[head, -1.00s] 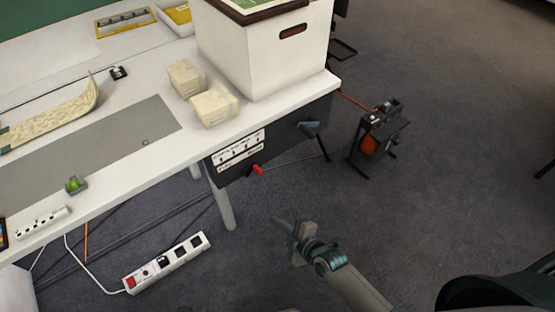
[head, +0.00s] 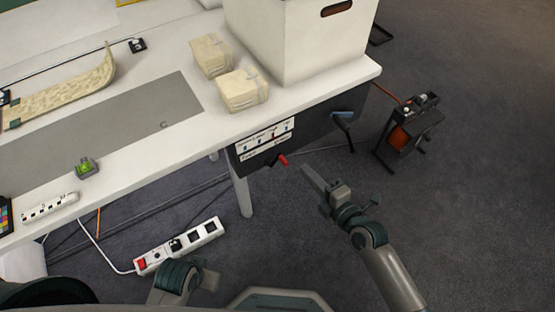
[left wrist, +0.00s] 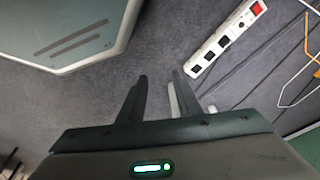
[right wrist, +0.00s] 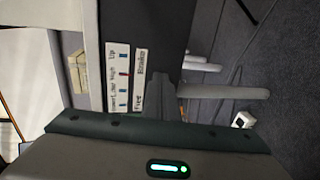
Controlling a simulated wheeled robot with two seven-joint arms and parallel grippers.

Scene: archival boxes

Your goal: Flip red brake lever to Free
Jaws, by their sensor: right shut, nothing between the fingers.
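The red brake lever (head: 283,160) sticks out of the dark panel (head: 310,128) under the table's front edge, close to the right end of the lower label strip. That strip reads Free and Brake in the right wrist view (right wrist: 139,80); Brake is the right-hand end in the head view. My right gripper (head: 308,172) is shut and empty, its tips just right of the lever with a small gap in the picture. In the right wrist view its fingers (right wrist: 163,82) cover the lever's place. My left gripper (left wrist: 160,80) is open and empty above the floor.
A table leg (head: 241,190) stands below. A white box (head: 300,40) and two wrapped blocks (head: 241,90) are on the table. A power strip (head: 180,245) and a black-orange device (head: 405,132) are on the floor.

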